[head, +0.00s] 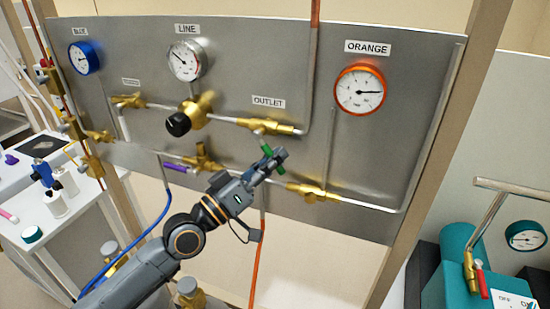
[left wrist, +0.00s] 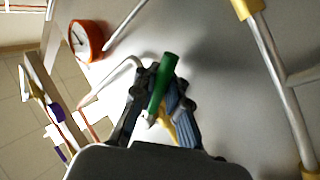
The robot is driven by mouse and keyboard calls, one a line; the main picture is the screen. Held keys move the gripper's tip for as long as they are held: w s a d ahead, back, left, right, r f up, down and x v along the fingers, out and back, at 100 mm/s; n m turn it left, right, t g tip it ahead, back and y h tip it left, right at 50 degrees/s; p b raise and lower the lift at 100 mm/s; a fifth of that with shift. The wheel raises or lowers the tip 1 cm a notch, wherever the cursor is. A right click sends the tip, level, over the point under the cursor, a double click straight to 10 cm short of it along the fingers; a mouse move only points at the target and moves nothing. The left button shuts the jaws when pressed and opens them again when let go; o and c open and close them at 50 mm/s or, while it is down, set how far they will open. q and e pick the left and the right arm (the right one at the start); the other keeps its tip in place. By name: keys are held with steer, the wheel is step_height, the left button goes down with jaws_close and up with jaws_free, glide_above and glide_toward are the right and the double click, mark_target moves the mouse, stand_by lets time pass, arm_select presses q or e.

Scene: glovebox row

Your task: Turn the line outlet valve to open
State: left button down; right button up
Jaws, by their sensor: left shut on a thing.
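The line outlet valve (head: 268,126) is a brass body on the horizontal pipe, just under the OUTLET label (head: 268,102). Its green handle (head: 267,149) hangs below the body, roughly across the pipe. My left gripper (head: 273,159) is shut on the green handle from below and hides part of it. In the left wrist view the green handle (left wrist: 162,82) stands between the two fingers of my left gripper (left wrist: 160,103). My right gripper is not in view.
The LINE gauge (head: 185,60) and a black knob (head: 178,124) are to the left. The ORANGE gauge (head: 360,88) and another brass valve (head: 312,192) are to the right. A purple handle (head: 175,167) is left of my arm. A teal pump (head: 460,275) stands at lower right.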

arm_select(q)
steer(key=shift+f, duration=0.4)
steer(key=c, duration=1.5)
jaws_free()
steer(key=shift+c, duration=0.2)
steer(key=shift+o, duration=0.8)
steer(key=shift+s+a+r, duration=0.1)
steer(key=shift+a+r, duration=0.05)
steer(key=shift+a, duration=0.05)
steer(key=shift+r, duration=0.1)
steer(key=v, duration=1.2)
